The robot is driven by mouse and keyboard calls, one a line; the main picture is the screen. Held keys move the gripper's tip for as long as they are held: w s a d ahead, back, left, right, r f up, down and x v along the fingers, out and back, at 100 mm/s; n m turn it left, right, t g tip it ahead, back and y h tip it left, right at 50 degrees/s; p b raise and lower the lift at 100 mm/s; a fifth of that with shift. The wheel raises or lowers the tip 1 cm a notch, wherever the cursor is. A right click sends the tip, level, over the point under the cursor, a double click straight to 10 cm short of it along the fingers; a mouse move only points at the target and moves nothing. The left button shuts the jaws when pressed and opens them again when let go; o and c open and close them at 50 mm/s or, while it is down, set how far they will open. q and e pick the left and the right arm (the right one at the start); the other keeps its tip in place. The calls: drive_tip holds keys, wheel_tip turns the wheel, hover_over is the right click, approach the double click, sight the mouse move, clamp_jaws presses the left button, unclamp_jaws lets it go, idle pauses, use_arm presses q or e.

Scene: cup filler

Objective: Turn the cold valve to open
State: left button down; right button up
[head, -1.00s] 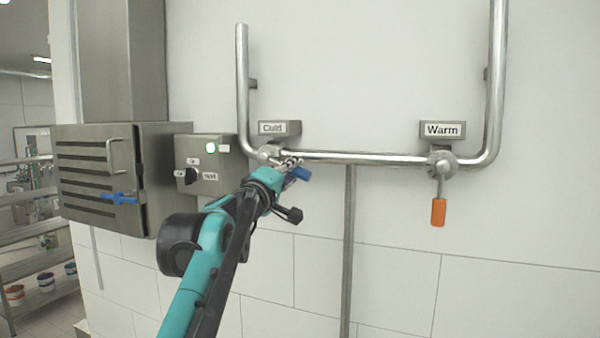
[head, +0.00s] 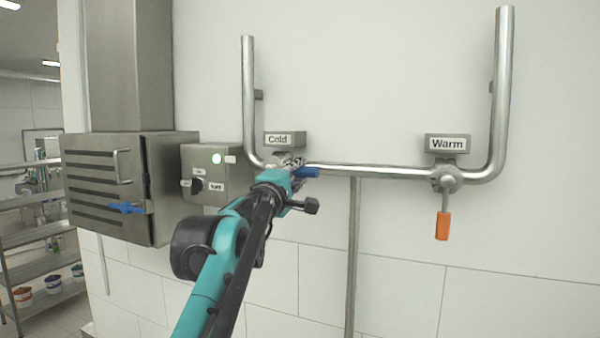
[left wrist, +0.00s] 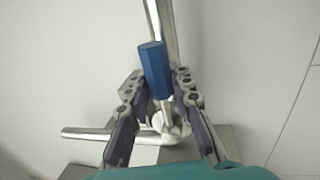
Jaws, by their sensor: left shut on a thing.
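The cold valve's blue handle (head: 307,172) points right from its joint, nearly along the horizontal pipe, below the "Cold" label (head: 278,139). My left gripper (head: 295,168) is at the handle in the head view. In the left wrist view the blue handle (left wrist: 154,70) sits between the two fingers of my left gripper (left wrist: 156,82), which is shut on it. Its metal stem (left wrist: 167,112) runs down to the valve joint. My arm hides most of the cold valve body in the head view. My right gripper is not in view.
The warm valve's orange handle (head: 443,226) hangs straight down at the right. The steel pipe (head: 380,171) runs between both valves. A control box (head: 215,184) with a green light and a louvred steel cabinet (head: 105,185) with a blue handle stand left of my arm.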

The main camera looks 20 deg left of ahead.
use_arm(q)
drive_tip(key=c, duration=1.3)
unclamp_jaws()
drive_tip(key=shift+s, duration=0.2)
drive_tip(key=s+f, duration=0.2)
drive_tip(key=s, duration=0.9)
drive_tip(key=shift+s+f, duration=0.15)
drive_tip(key=shift+s, duration=0.1)
